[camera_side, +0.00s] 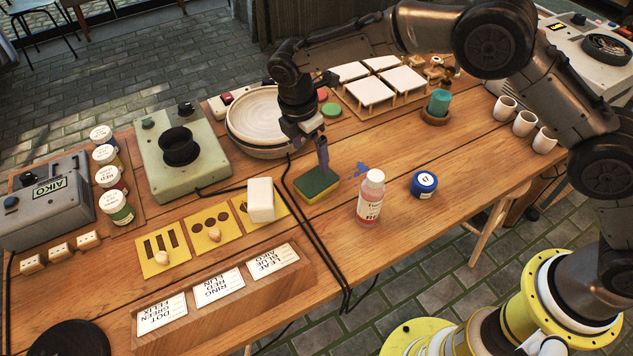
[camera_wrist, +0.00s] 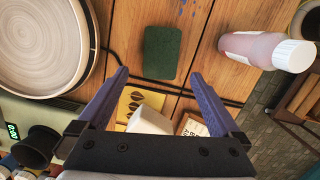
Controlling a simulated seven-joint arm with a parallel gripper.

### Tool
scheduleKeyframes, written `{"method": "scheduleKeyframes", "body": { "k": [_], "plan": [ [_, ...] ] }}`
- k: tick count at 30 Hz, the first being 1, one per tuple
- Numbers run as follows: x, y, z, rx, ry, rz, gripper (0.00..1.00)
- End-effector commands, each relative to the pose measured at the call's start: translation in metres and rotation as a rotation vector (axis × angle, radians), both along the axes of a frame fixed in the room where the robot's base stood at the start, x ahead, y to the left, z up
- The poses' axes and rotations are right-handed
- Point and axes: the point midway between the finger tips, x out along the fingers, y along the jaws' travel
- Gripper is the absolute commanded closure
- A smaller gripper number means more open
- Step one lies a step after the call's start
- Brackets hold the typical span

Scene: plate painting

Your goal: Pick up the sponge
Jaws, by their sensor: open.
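The sponge (camera_side: 316,185) lies flat on the wooden table in the side view, green on top with a yellow lower layer. In the wrist view the sponge (camera_wrist: 161,52) shows its dark green face, ahead of and between my fingers. My gripper (camera_side: 323,160) points down just above the sponge in the side view. In the wrist view my gripper (camera_wrist: 158,88) has its two purple fingers wide apart, with nothing held between them. The exact gap between fingertips and sponge cannot be told.
A pink bottle (camera_side: 371,198) with a white cap and a blue jar (camera_side: 423,184) stand right of the sponge. A white block (camera_side: 261,200) stands on a yellow stencil to its left. A round plate (camera_side: 262,125) is behind. Black cables cross the table close to the sponge.

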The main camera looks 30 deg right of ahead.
Motion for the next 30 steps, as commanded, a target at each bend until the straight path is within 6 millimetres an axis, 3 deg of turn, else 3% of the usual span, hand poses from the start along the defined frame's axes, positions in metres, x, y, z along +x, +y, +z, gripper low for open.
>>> {"method": "scheduleKeyframes", "body": {
  "k": [4, 13, 21, 30],
  "plan": [
    [0.0, -0.004, -0.025, 0.0, 0.002, -0.001, 0.0],
    [0.0, -0.008, -0.047, 0.0, 0.002, -0.002, 0.0],
    [-0.001, -0.014, -0.084, -0.001, 0.001, -0.002, 0.0],
    [0.0, -0.015, -0.09, 0.001, -0.001, -0.002, 0.0]
  ]
}}
